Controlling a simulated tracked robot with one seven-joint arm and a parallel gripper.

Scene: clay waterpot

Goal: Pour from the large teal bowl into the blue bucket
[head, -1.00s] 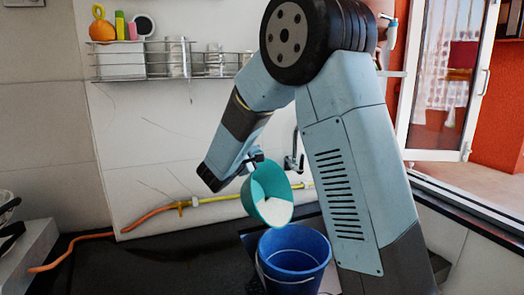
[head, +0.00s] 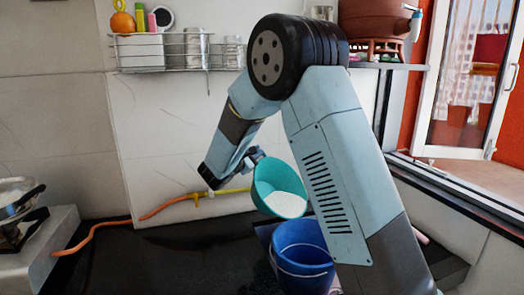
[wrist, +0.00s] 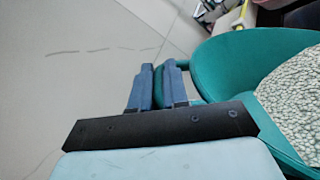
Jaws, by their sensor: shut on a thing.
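The large teal bowl (head: 266,181) is held above the blue bucket and tilted, its opening facing the camera and its lower edge to the right. White contents (head: 287,204) lie inside it along the lower wall; none is seen falling. In the wrist view the two fingers (wrist: 159,86) close at the left edge of the teal bowl (wrist: 240,58), whose contents look pale and speckled. The blue bucket (head: 303,262) stands upright on the dark counter below the bowl; its inside bottom is hidden.
My arm covers the area right of the bucket. An orange and yellow hose (head: 155,210) runs along the wall behind. A wire shelf (head: 180,50) hangs above. The dark counter (head: 180,260) is clear left of the bucket.

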